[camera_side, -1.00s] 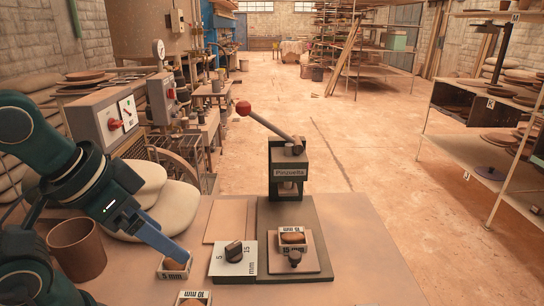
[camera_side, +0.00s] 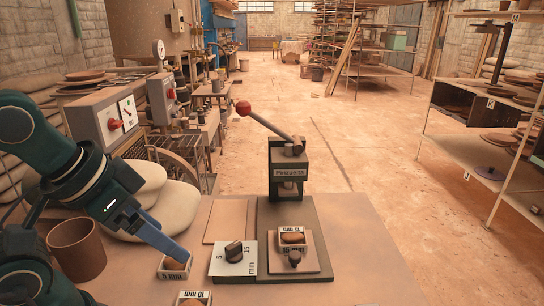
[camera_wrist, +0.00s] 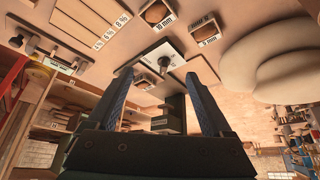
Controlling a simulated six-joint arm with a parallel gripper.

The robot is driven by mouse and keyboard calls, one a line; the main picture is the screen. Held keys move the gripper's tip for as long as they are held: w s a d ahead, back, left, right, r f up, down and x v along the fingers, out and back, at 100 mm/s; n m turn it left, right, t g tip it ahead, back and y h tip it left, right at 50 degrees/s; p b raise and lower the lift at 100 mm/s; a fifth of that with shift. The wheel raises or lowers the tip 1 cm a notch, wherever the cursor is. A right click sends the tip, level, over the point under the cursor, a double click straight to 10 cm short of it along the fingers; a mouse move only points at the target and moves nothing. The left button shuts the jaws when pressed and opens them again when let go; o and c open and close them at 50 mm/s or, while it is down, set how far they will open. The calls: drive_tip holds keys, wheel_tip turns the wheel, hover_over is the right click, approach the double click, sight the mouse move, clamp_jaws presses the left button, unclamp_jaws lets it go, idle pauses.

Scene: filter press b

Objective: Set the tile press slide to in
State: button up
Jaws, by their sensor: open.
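The tile press (camera_side: 288,160) stands upright on a dark base plate (camera_side: 272,215), with a red-knobbed lever (camera_side: 270,124) raised to the left. Its slide (camera_side: 312,262) is a brown plate in front of the press head, with a small dark knob (camera_side: 295,257) at its front. A 15 mm mould (camera_side: 292,238) holding brown clay sits on the slide. My gripper (camera_side: 180,253) is well left of the slide, low over the 5 mm mould (camera_side: 174,268). In the wrist view my gripper (camera_wrist: 158,74) has its blue fingers apart with nothing between them.
A white dial plate (camera_side: 234,268) with a dark knob (camera_side: 233,251), marked 5 and 15 mm, stands between my gripper and the slide. A 10 mm mould (camera_side: 193,297) lies at the front edge. A brown pot (camera_side: 77,249) and pale sacks (camera_side: 160,205) are left. Table right of the press is clear.

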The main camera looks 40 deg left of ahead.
drive_tip(key=c, duration=0.7)
drive_tip(key=w+r+n+t, duration=0.1)
drive_tip(key=w+r, duration=0.2)
drive_tip(key=w, duration=0.2)
drive_tip(key=m+g, duration=0.1)
drive_tip(key=g, duration=0.1)
hover_over(295, 254)
drive_tip(key=s, duration=0.3)
wheel_tip(295, 254, down, 10)
drive_tip(key=shift+w+f, duration=0.25)
drive_tip(key=shift+f, duration=0.1)
drive_tip(key=shift+x, duration=2.35)
